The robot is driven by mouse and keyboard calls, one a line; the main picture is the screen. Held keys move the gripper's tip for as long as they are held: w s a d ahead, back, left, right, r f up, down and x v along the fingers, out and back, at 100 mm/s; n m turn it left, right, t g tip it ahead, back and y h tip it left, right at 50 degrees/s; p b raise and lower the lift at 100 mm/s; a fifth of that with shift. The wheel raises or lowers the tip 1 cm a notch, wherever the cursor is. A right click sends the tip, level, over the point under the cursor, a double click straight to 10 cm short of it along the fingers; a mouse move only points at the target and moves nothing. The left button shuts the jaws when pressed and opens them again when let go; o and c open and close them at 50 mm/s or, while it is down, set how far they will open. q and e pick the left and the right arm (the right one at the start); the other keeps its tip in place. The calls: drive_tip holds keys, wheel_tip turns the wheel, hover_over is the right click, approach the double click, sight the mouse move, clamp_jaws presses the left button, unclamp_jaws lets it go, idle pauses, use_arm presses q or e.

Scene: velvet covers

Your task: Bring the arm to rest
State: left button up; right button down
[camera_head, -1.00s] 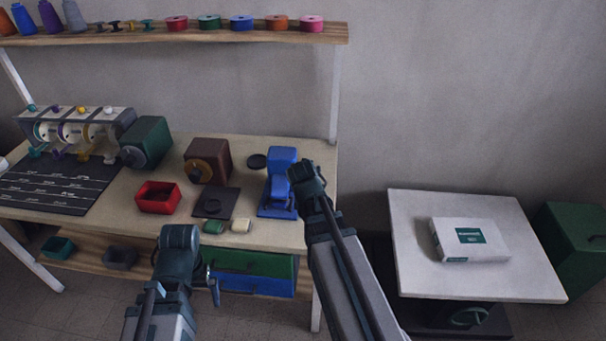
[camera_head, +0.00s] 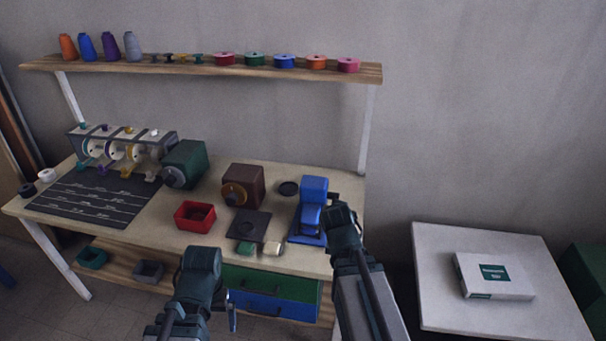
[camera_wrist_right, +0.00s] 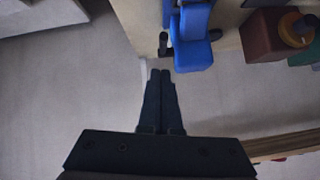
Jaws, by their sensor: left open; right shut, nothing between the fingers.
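My left arm (camera_head: 190,295) reaches up in front of the bench, with its gripper (camera_head: 230,318) low beside the wrist, open and empty, the fingers seen only in part. My right arm (camera_head: 365,300) reaches to the bench's right end, its wrist beside the blue press (camera_head: 312,200); its fingertips are unclear in the head view. In the right wrist view the right gripper (camera_wrist_right: 160,78) has its fingers together with nothing between them. They point toward the blue press (camera_wrist_right: 195,45) and appear over the floor, just off the bench edge.
The bench (camera_head: 150,235) carries a red bin (camera_head: 195,217), a brown box (camera_head: 243,186), a green box (camera_head: 185,164) and a dark mat (camera_head: 90,200). A shelf (camera_head: 215,70) with spools runs above. A white table (camera_head: 450,310) with a carton (camera_head: 493,277) stands right. Floor shows between them.

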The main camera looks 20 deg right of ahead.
drive_tip(key=s+a+f+n+g+y, duration=0.1)
drive_tip(key=s+a+f+n+g, duration=0.15)
drive_tip(key=a, duration=0.45)
drive_tip(key=s+a+f+n+g+y, duration=0.1)
drive_tip(key=s+a+f+n+y, duration=0.15)
drive_tip(key=a, duration=0.45)
drive_tip(key=s+a+f+n+g, duration=0.3)
drive_tip(key=s+a+n+g, duration=0.2)
drive_tip(key=s+a, duration=0.7)
drive_tip(key=shift+s+a+n+g, duration=0.15)
drive_tip(key=shift+a+n+g, duration=0.2)
drive_tip(key=shift+a+n, duration=0.4)
drive_tip(key=shift+d+f, duration=0.1)
drive_tip(key=shift+d, duration=0.05)
